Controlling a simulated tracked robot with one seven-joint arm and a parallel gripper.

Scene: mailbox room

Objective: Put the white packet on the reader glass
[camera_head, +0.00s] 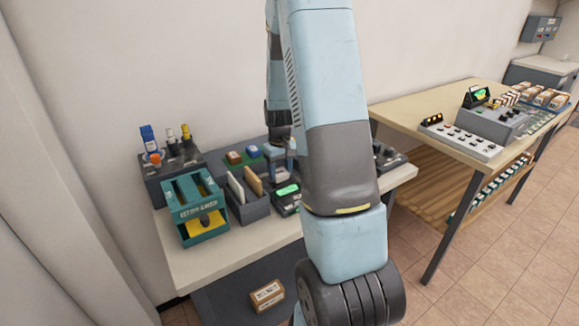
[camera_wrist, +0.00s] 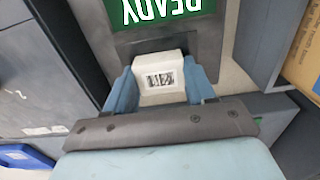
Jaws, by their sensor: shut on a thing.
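The white packet (camera_wrist: 159,70), a small block with a black-and-white code on its face, sits between the two blue fingers of my gripper (camera_wrist: 160,84) in the wrist view. My gripper is shut on it. Just beyond the packet is the reader's dark face (camera_wrist: 208,45), with a green READY screen (camera_wrist: 160,8) that reads upside down. I cannot tell whether the packet touches the reader. In the head view my gripper (camera_head: 283,172) points down over the reader, whose green screen (camera_head: 288,190) shows; the packet cannot be made out there.
Left of the reader stand a dark divided holder with envelopes (camera_head: 247,207) and a teal letter box (camera_head: 193,211). A stand with bottles (camera_head: 170,158) is behind them. A brown parcel (camera_head: 267,295) lies below. Another table (camera_head: 409,117) with devices stands right.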

